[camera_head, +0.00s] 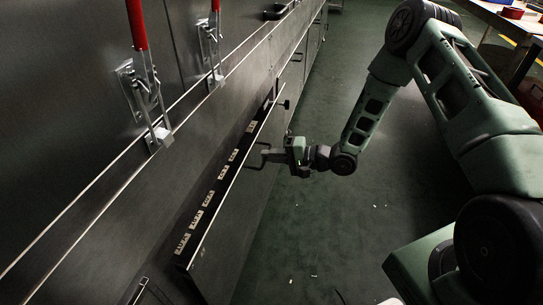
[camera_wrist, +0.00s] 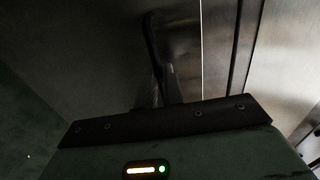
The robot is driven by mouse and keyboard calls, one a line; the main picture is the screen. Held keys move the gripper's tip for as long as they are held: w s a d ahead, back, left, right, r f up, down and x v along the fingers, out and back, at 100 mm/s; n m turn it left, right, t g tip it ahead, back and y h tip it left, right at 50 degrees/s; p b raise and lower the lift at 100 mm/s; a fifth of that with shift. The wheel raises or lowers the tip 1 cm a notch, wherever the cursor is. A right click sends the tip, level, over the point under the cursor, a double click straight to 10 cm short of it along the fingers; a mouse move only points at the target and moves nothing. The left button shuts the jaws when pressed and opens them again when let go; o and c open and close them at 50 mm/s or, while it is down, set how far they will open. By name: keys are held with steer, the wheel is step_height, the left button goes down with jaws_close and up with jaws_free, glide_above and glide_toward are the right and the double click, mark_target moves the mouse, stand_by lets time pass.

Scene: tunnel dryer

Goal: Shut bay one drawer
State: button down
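The bay one drawer, taken to be the long one in the middle of the head view, stands partly open from the dark metal dryer wall. Its front has a pale top edge (camera_head: 232,190), and a row of small labelled pieces (camera_head: 208,200) shows in the gap behind it. My gripper (camera_head: 268,156) is at the outer side of the drawer front, close to its edge, around the middle of its length. A thin dark bar (camera_wrist: 153,45) stands ahead of my gripper in the wrist view. Darkness hides whether the fingers touch anything or how far apart they are.
Latches with red handles (camera_head: 138,25) stick out from the dryer wall at upper left. The green floor (camera_head: 330,225) is clear to the right of the drawer, with small white scraps on it. A table (camera_head: 505,20) with things on it stands at upper right.

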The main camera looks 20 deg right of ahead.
mark_target(256, 153)
steer(key=shift+r+x, duration=0.25)
steer(key=shift+x, duration=0.85)
steer(key=shift+r+x, duration=0.2)
steer(key=shift+x, duration=0.9)
steer(key=shift+w, duration=0.1)
steer(key=c, duration=1.6)
jaws_free()
steer(key=shift+a, duration=0.15)
steer(key=shift+o, duration=0.2)
steer(key=shift+p, duration=0.3)
steer(key=p+v, duration=0.3)
steer(key=v, duration=1.4)
steer(key=shift+d+p, duration=0.2)
steer(key=shift+p, duration=0.2)
